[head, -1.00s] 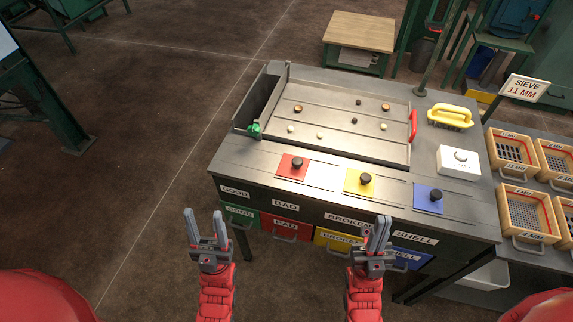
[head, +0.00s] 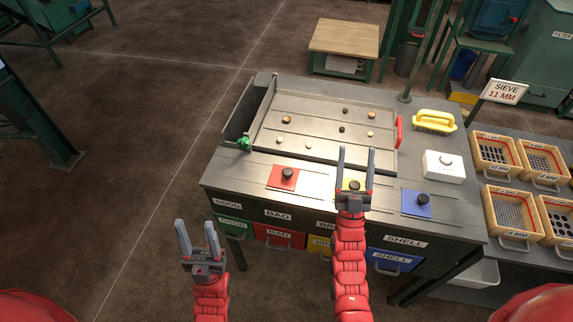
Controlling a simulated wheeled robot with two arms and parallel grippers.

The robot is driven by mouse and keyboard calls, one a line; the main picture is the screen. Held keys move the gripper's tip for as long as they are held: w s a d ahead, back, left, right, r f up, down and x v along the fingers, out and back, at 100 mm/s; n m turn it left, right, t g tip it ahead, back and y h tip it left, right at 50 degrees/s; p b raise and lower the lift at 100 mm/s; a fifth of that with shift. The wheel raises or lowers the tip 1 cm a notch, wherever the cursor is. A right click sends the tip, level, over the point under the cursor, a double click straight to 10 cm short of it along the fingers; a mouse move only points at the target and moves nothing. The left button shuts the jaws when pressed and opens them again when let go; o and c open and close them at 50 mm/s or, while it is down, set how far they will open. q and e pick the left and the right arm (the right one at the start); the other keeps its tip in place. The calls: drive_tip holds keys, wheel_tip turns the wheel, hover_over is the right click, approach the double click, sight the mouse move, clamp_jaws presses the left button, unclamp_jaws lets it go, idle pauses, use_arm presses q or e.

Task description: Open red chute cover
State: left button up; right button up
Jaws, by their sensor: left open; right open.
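The red chute cover (head: 283,179) is a flat red square with a black knob (head: 287,172), lying on the front strip of the grey sorting table (head: 325,181). It sits above the BAD label. My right gripper (head: 355,158) is open and empty, its fingers upright in front of the yellow chute cover (head: 347,186), to the right of the red cover. It partly hides the yellow cover. My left gripper (head: 197,240) is open and empty, off the table's front left corner, lower left of the red cover. Neither gripper appears to touch the red cover.
A blue chute cover (head: 416,203) lies to the right. Several small nuts sit in the tray (head: 330,125) behind. A green knob (head: 244,142), a yellow brush (head: 434,121) and a white button box (head: 444,166) are on the table. Sieve trays (head: 512,214) stand at the right.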

drive_tip(key=w+a+f+g+p, duration=0.1)
drive_tip(key=w+g, duration=0.2)
drive_tip(key=w, duration=0.6)
drive_tip(key=w+a+f+g+p, duration=0.2)
drive_tip(key=w+g, duration=0.2)
drive_tip(key=w, duration=0.5)
drive_tip(key=w+a+f+n+g+y+p, duration=0.2)
drive_tip(key=w+a+f+n+g+y, duration=0.15)
drive_tip(key=w+a+g, duration=0.45)
wheel_tip(320, 180, up, 8)
drive_tip(key=n+g+h+p, duration=0.2)
drive_tip(key=n+g+p, duration=0.55)
drive_tip(key=g, duration=0.65)
hover_over(287, 171)
drive_tip(key=b, duration=0.2)
drive_tip(key=n, duration=0.2)
drive_tip(key=shift+y, duration=0.25)
wheel_tip(287, 171, down, 13)
drive_tip(key=b, duration=0.5)
drive_tip(key=shift+b, duration=0.35)
drive_tip(key=p, duration=0.2)
drive_tip(key=shift+s+f+p, duration=0.1)
drive_tip(key=shift+f+p, duration=0.05)
drive_tip(key=shift+p, duration=0.15)
wheel_tip(287, 171, down, 2)
drive_tip(key=shift+f+p, duration=0.2)
drive_tip(key=shift+p, duration=0.1)
drive_tip(key=shift+f, duration=0.8)
